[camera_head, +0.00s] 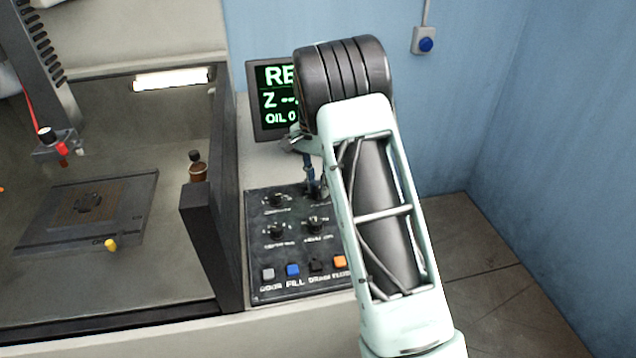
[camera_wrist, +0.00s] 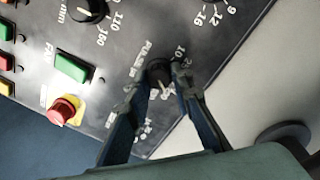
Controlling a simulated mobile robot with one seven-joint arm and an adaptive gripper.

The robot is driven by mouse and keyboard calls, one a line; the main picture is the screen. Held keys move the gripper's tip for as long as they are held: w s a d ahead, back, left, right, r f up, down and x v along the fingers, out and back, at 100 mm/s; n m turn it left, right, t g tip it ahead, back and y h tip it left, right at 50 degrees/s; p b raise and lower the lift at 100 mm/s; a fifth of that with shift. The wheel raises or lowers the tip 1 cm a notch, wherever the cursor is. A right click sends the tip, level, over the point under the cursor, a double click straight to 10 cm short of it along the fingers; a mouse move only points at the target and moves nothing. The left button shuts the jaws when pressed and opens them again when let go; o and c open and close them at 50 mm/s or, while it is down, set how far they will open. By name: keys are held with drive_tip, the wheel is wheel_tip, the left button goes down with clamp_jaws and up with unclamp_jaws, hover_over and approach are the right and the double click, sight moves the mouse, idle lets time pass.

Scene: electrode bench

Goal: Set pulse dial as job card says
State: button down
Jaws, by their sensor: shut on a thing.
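The pulse dial (camera_wrist: 158,72) is a small dark knob beside the printed word PULSE in the wrist view. My gripper (camera_wrist: 157,84) is shut on this dial, one blue finger on each side of it. Some printed numbers around the dial show, but the fingers cover part of its scale and I cannot read its setting for certain. In the head view my gripper (camera_head: 312,188) reaches down to the top right of the dark control panel (camera_head: 258,212); my arm hides the panel's right part. I see no job card in either view.
A larger knob (camera_wrist: 92,10), a green button (camera_wrist: 72,68) and a red stop button (camera_wrist: 64,110) are near my gripper. A screen (camera_head: 270,125) stands behind the panel, partly covered by my arm. A dark tank wall (camera_head: 208,225) rises left of the panel.

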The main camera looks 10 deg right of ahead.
drive_tip(key=m+p, duration=0.1)
drive_tip(key=m, duration=0.3)
drive_tip(key=shift+r+m, duration=0.1)
drive_tip(key=shift+m, duration=0.2)
drive_tip(key=shift+m+y+p, duration=0.3)
drive_tip(key=shift+m, duration=1.3)
drive_tip(key=shift+d+m, duration=0.1)
drive_tip(key=shift+m, duration=0.2)
drive_tip(key=c, duration=1.7)
unclamp_jaws()
drive_tip(key=r, duration=0.8)
drive_tip(key=w+r, duration=0.1)
drive_tip(key=r, duration=0.3)
